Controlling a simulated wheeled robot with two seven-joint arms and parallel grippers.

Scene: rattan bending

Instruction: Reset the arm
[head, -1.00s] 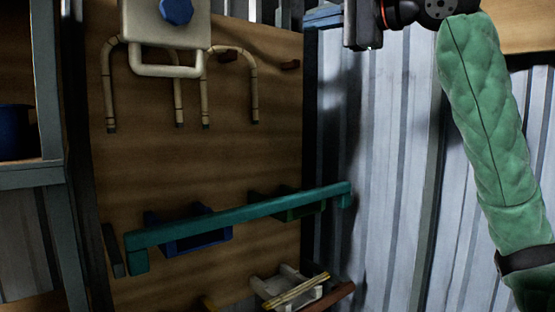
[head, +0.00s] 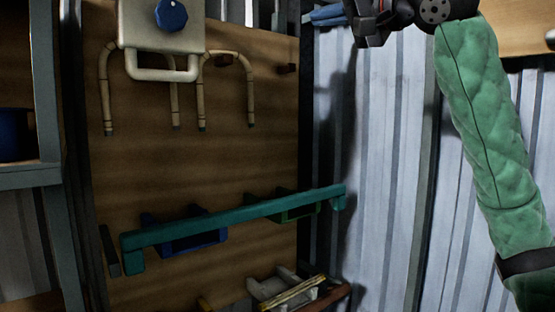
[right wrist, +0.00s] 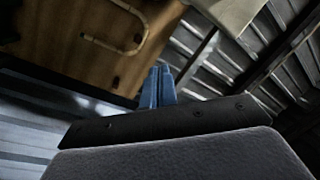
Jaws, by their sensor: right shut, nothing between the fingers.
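My right gripper (head: 326,16) is at the top of the head view, in front of the corrugated metal wall. Its blue fingers are together with nothing between them. They also show closed in the right wrist view (right wrist: 157,88). The green-sleeved right arm comes down the right side of the head view. Two bent rattan pieces (head: 252,95) hang on the wooden board (head: 200,160) to the left, apart from the gripper. My left gripper is not in view.
A cream panel with a blue knob (head: 171,15) is at the board's top. A teal bar (head: 240,217) runs across blue and green bins. Lower down, a tray (head: 338,297) holds light pieces. A shelf frame (head: 30,175) stands at left. The metal wall (head: 390,150) has clear space before it.

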